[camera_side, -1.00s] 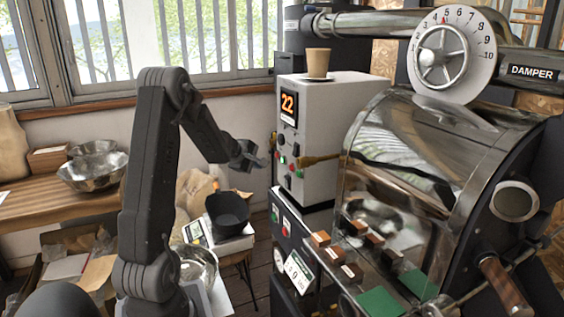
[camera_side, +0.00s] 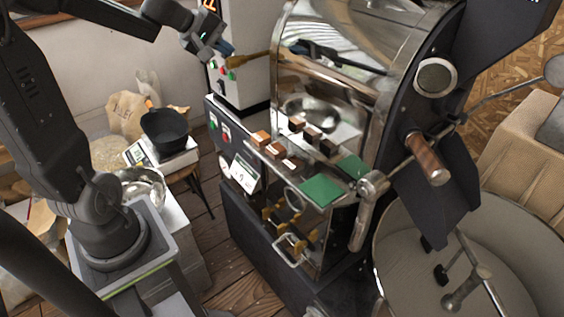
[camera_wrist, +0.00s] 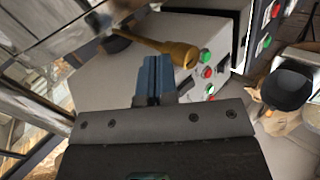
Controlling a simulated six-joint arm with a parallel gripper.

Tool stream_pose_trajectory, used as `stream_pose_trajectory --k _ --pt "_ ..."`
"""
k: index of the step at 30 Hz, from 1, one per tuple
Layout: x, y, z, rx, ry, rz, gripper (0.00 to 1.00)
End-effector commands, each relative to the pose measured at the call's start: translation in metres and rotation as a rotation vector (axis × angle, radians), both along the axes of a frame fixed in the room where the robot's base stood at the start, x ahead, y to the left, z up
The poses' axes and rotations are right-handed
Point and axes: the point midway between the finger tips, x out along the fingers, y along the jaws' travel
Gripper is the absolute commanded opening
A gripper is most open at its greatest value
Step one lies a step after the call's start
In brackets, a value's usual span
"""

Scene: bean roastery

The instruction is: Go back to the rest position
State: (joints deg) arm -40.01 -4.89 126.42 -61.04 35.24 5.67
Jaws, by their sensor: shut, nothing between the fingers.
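My gripper (camera_side: 226,48) is at the upper left of the side view, at the end of my outstretched arm. It is close to the front of the white control box (camera_side: 248,25), by its red and green buttons. In the wrist view, its blue fingers (camera_wrist: 154,75) are together with nothing held between them. A tan wooden handle (camera_wrist: 175,50) lies just beyond the fingertips in that picture; I cannot tell the gap. The box's red and green buttons (camera_wrist: 207,64) show right of the fingers.
The steel roaster drum housing (camera_side: 345,45) stands right of my gripper. A black bowl (camera_side: 165,133) sits on a scale (camera_side: 138,154), near a sack (camera_side: 127,113). A round cooling tray (camera_side: 392,240) is at lower right. Bare wooden floor (camera_side: 205,200) shows between my base and the roaster.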

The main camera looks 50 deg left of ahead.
Motion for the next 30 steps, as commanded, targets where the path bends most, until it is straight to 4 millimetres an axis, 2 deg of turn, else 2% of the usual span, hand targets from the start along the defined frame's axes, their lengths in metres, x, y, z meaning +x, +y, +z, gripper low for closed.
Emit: stream_pose_trajectory --k 1,4,6,9,10,12,15,18,30 --pt "-0.005 -0.04 0.006 0.059 0.019 -0.12 0.0" --pt "-0.027 -0.11 0.008 0.196 0.075 -0.365 0.0" --pt "-0.053 -0.154 0.006 0.311 0.117 -0.541 0.0" --pt "-0.097 -0.199 -0.004 0.493 0.175 -0.765 0.0" --pt "-0.11 -0.207 -0.007 0.546 0.189 -0.821 0.0" --pt "-0.135 -0.219 -0.013 0.658 0.217 -0.924 0.0" --pt "-0.161 -0.225 -0.021 0.784 0.244 -1.021 0.0" --pt "-0.174 -0.226 -0.026 0.859 0.261 -1.07 0.0" --pt "-0.178 -0.225 -0.028 0.889 0.27 -1.084 0.0"
